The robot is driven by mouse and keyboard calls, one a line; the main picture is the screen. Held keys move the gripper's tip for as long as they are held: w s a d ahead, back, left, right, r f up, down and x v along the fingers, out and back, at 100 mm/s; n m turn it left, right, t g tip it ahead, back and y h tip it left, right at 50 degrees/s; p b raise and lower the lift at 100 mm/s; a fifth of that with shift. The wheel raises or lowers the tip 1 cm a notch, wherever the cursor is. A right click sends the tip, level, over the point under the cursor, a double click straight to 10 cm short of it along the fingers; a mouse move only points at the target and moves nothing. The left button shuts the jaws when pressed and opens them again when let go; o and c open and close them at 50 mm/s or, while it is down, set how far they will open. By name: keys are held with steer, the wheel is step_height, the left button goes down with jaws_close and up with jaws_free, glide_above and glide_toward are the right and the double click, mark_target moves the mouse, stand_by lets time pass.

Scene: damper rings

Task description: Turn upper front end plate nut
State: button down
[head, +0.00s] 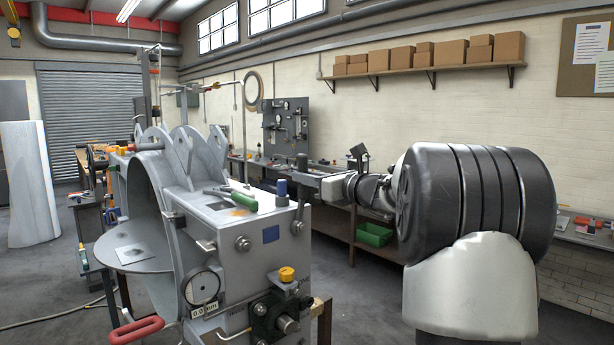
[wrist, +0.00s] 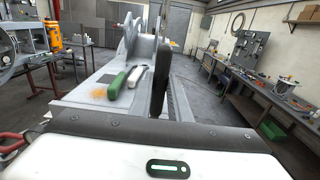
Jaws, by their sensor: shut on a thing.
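The grey end plate (head: 270,262) faces me in the head view, with an upper nut (head: 295,225) at its right edge and another nut (head: 242,243) to the left. My gripper (head: 303,184) is at the end of my arm, which reaches in from the right, just above the upper right nut. It is shut on a dark upright bar (head: 301,163), perhaps a spanner handle. The bar (wrist: 160,80) also stands upright at the middle of the wrist view. Its lower end is hidden in the wrist view, and I cannot tell whether it touches the nut.
A green-handled tool (head: 243,201) lies on the housing top, near a blue-capped cylinder (head: 282,188). A workbench with a green bin (head: 374,234) stands behind my arm. Open floor lies between housing and bench.

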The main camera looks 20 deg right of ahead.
stand_by(0.3)
steer(key=shift+s, duration=0.1)
steer(key=shift+s+d+r, duration=0.1)
steer(key=shift+s+d, duration=0.05)
steer(key=shift+s, duration=0.25)
stand_by(0.4)
steer(key=shift+s, duration=0.15)
steer(key=shift+s+d, duration=0.1)
steer(key=shift+b+v, duration=0.45)
steer(key=shift+v, duration=1.1)
